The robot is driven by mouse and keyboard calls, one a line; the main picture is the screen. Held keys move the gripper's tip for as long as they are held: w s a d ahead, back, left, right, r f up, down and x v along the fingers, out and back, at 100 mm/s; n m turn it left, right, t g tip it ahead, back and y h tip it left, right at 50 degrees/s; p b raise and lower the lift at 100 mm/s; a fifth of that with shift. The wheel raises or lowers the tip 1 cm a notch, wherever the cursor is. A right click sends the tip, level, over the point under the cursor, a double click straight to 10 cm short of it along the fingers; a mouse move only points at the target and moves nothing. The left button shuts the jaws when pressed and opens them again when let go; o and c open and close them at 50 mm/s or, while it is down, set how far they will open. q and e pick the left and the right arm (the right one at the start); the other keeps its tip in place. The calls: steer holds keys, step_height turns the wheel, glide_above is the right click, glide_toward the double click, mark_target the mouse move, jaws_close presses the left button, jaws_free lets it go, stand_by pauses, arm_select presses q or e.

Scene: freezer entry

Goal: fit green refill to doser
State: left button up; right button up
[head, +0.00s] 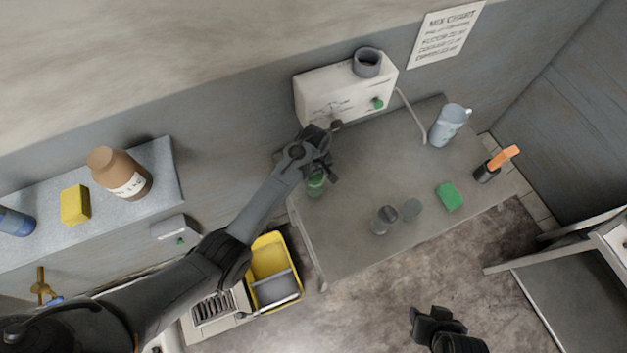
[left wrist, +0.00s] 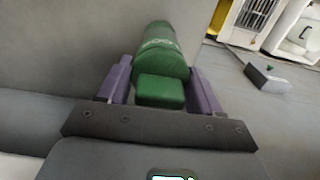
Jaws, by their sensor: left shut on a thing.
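The green refill (head: 316,184) is a green cylinder at the left edge of the grey table. In the left wrist view it (left wrist: 162,52) has a squared green grip, and this sits between the purple fingers. My left gripper (head: 322,168) is shut on the refill, partly covering it in the head view. The doser (head: 330,92) is a white box on the wall, above and right of the gripper, with a dark ring-shaped socket (head: 367,62) on top and a green button (head: 379,103). The refill is apart from the socket. My right gripper (head: 437,322) is low in the head view, away from the table; its jaws are unclear.
The grey table (head: 350,248) holds a dark jar (head: 384,220), a grey round piece (head: 411,209), a green sponge (head: 449,196), a blue jug (head: 448,125) and an orange-handled tool (head: 503,157). A thin pipe (head: 412,112) curves beside the doser. A yellow bucket (head: 268,250) stands below left.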

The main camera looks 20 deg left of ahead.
arm_select(q)
steer(key=shift+r+p, duration=1.55)
steer(key=shift+p, duration=0.05)
steer(key=shift+r+p, duration=0.75)
steer(key=shift+r, duration=0.45)
